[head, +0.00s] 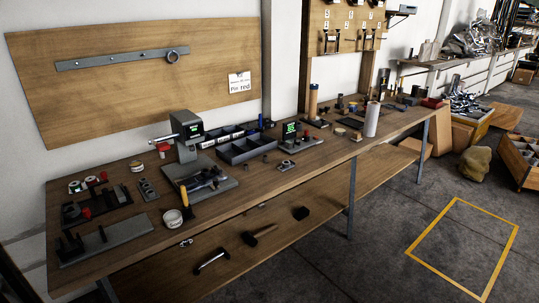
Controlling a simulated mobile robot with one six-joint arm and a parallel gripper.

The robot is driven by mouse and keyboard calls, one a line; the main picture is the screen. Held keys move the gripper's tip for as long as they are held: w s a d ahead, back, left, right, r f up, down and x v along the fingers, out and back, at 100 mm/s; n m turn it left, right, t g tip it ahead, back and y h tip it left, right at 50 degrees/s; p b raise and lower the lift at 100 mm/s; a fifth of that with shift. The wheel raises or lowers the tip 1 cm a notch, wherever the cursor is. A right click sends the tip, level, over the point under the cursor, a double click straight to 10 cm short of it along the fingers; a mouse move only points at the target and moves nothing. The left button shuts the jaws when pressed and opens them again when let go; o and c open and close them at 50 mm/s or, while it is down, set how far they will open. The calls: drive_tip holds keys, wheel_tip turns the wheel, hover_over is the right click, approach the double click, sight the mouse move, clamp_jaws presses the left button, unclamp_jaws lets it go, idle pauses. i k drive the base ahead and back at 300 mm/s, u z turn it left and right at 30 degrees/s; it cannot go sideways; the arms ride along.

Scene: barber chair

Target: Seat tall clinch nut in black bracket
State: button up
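I cannot single out the tall clinch nut; the small metal parts on the workbench (330,165) are too small to tell apart. Black upright pieces (70,245) stand at the left end of a long grey plate (122,232) at the bench's front left; one may be the black bracket, but I cannot be sure. A grey bench press (187,140) with a lit green display stands behind it to the right, with dark parts and a yellow-handled tool (184,196) by its base. My gripper is not in view.
A dark tray (110,203) with red parts lies at the back left. A white tub (173,218) stands near the front edge. A divided grey bin (246,150) and a small green-display device (291,134) are mid-bench. The yellow-marked floor (462,245) is clear.

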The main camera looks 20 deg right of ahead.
sight(207, 173)
drive_tip(key=z, duration=0.3)
drive_tip(key=i, duration=1.15)
drive_tip(key=z, duration=0.05)
